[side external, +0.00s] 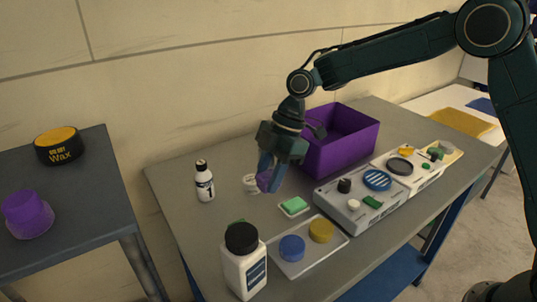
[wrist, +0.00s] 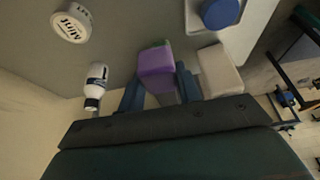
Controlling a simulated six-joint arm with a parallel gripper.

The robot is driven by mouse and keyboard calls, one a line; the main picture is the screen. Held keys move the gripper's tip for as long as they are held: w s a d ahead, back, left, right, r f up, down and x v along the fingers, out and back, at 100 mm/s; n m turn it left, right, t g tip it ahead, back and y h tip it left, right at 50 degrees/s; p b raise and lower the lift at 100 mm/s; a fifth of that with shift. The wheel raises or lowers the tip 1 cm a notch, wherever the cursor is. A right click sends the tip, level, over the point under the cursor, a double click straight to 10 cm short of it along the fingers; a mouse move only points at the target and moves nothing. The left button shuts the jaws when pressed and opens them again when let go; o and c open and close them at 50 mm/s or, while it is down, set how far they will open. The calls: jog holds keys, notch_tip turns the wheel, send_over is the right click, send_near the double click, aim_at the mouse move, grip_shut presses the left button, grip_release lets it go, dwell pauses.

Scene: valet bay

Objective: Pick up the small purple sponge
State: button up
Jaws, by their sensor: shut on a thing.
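The small purple sponge (wrist: 157,64) is between the two blue fingers of my gripper (wrist: 160,82) in the wrist view. The fingers are shut on its sides, and its far end sticks out past the fingertips. A bit of green shows at that far end. In the side external view my gripper (side external: 269,182) points down over the grey table, and part of the purple sponge (side external: 264,179) shows at the fingers. I cannot tell how far the sponge is above the table.
A white tin (side external: 251,184) and a small white bottle (side external: 204,184) stand to the left. A purple bin (side external: 340,150) is behind. A green sponge (side external: 294,205), a tray with discs (side external: 306,258) and a large bottle (side external: 244,270) are in front.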

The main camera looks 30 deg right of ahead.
aim_at(268, 174)
notch_tip(268, 174, up, 9)
dwell(0.3)
jog(key=shift+w, duration=0.1)
dwell(0.5)
